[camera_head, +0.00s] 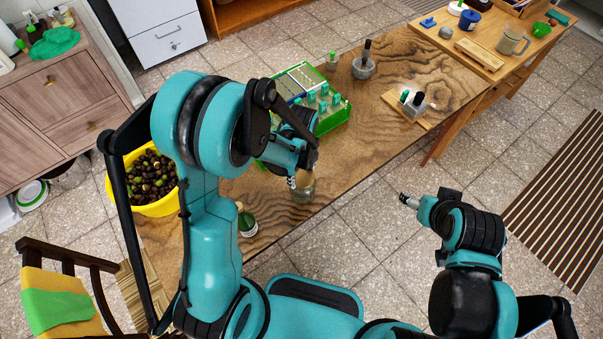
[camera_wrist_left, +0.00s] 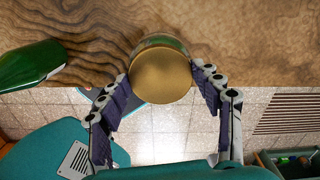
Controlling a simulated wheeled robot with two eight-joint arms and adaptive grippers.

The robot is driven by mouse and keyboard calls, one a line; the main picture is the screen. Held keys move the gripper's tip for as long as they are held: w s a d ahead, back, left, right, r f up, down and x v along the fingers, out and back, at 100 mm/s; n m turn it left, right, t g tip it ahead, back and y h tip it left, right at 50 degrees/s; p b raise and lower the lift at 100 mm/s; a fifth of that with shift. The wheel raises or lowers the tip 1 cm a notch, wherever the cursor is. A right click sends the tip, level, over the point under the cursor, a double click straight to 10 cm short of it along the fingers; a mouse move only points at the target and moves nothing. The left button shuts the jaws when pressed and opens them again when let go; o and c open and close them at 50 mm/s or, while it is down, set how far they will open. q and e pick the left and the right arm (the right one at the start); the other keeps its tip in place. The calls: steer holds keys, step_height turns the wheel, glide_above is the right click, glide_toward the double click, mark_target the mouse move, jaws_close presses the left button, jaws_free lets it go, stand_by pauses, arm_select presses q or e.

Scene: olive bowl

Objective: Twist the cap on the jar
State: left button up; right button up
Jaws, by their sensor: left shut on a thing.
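The glass jar (camera_head: 304,190) stands upright on the wooden table, close to its near edge. Its round gold cap (camera_wrist_left: 162,78) is seen from above in the left wrist view, with a little of the jar's glass behind it. My left gripper (camera_head: 299,175) comes down over the jar top. Its two fingers are shut on the cap, one on each side, and partly hide it in the head view. My right gripper (camera_head: 405,200) hangs over the floor right of the table, far from the jar; its jaw opening is too small to judge.
A yellow bowl of olives (camera_head: 128,200), a green crate (camera_head: 333,122), a grey mortar (camera_head: 364,69) and a small board with containers (camera_head: 401,107) are around. Table right of the jar is bare.

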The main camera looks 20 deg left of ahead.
arm_select(q)
steer(key=m+b, duration=0.1)
steer(key=m, duration=0.1)
steer(key=shift+f+m, duration=0.1)
steer(key=shift+m, duration=1.2)
steer(key=m+b, duration=0.1)
steer(key=m, duration=0.1)
steer(key=shift+w+m, duration=0.1)
steer(key=shift+m, duration=0.2)
steer(key=shift+d+m, duration=0.1)
steer(key=shift+m, duration=0.9)
steer(key=o, duration=1.4)
steer(key=shift+o, duration=0.2)
